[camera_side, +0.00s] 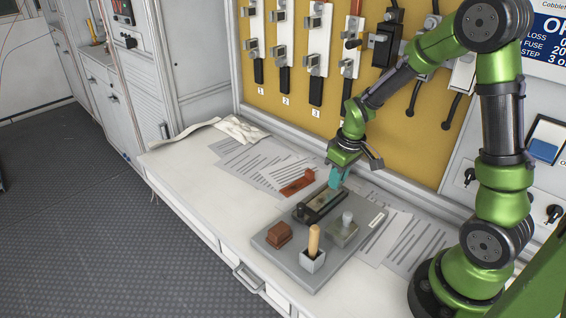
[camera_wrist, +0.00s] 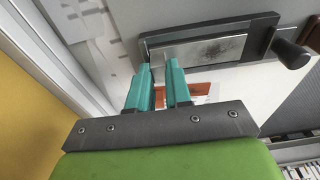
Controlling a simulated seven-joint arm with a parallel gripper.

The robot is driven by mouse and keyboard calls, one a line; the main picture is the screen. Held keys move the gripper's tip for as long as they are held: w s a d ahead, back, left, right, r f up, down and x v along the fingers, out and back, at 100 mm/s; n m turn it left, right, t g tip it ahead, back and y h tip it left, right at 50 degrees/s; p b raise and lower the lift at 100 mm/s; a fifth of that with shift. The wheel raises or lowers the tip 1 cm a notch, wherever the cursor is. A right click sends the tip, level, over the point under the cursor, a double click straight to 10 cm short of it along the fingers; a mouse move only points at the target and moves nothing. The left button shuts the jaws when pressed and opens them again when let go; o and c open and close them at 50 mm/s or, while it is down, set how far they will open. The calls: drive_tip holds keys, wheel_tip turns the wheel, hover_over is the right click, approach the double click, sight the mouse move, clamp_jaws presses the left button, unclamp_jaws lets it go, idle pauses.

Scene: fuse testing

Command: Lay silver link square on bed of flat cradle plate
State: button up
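The flat cradle plate (camera_side: 322,207) is a dark, long tray on the grey board. In the wrist view it shows as a dark frame (camera_wrist: 268,26) around a flat silver surface (camera_wrist: 200,50) with a dark smudge, and a black knob (camera_wrist: 291,53) at its right end. I cannot tell whether this silver surface is the link or the bare bed. My gripper (camera_side: 336,178) is just above and behind the cradle's far end, pointing down. In the wrist view its teal fingers (camera_wrist: 160,90) stand apart with a narrow gap, and no held piece shows between them.
A red-brown piece (camera_side: 297,183) lies on papers left of my gripper. The grey board (camera_side: 285,257) also bears a brown block (camera_side: 278,234), a wooden handle (camera_side: 313,240) in a grey holder and a grey block (camera_side: 342,233) with a pale knob. The left bench top is mostly clear.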

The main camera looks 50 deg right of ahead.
drive_tip(key=o, duration=0.4)
drive_tip(key=shift+o, duration=0.2)
wheel_tip(320, 180, up, 11)
drive_tip(key=s, duration=0.2)
drive_tip(key=s+a+r+m+t+y, duration=0.2)
drive_tip(key=s+a+r+m+t, duration=0.2)
drive_tip(key=s+a+r, duration=0.4)
drive_tip(key=shift+s+a+t, duration=0.7)
drive_tip(key=shift+s+a, duration=0.2)
drive_tip(key=shift+a, duration=1.1)
drive_tip(key=shift+r, duration=0.15)
